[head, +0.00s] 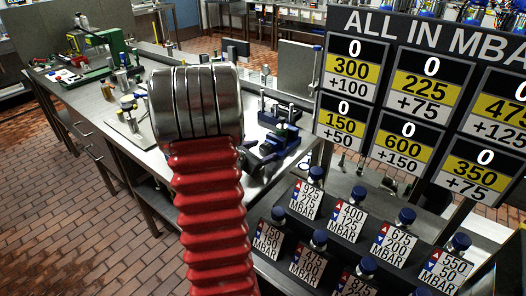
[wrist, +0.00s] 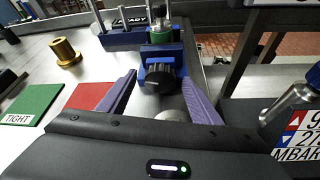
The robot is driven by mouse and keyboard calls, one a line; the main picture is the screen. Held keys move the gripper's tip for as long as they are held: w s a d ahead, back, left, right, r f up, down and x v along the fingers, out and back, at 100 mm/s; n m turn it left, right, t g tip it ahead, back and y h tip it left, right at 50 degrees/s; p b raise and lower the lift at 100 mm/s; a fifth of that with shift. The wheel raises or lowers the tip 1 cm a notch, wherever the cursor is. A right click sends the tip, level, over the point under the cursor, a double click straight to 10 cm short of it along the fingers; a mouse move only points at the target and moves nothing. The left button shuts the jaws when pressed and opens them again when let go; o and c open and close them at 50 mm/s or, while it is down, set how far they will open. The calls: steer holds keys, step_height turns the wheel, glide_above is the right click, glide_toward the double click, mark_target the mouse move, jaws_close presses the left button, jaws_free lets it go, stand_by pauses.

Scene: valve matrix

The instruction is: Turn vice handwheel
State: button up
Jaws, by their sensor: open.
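In the wrist view, the vice (wrist: 160,52) is blue and stands on the metal bench, with a green cylindrical part at its top. Its black ribbed handwheel (wrist: 158,81) faces me. My gripper (wrist: 160,78) is open, with one purple-blue finger to the left of the handwheel and one to the right. Gaps show between the fingers and the wheel, and I see no contact. In the head view, blue vice parts (head: 284,134) show on the bench just right of my arm; my arm hides part of that area.
A green mat (wrist: 32,104) labelled TIGHT, a red mat (wrist: 88,95) and a brass part (wrist: 65,52) lie left of the vice. A pressure sign (head: 420,80) and a panel of blue-capped valves (head: 350,235) stand right. Brick floor (head: 80,220) is free at left.

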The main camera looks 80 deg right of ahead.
steer(key=v, duration=1.3)
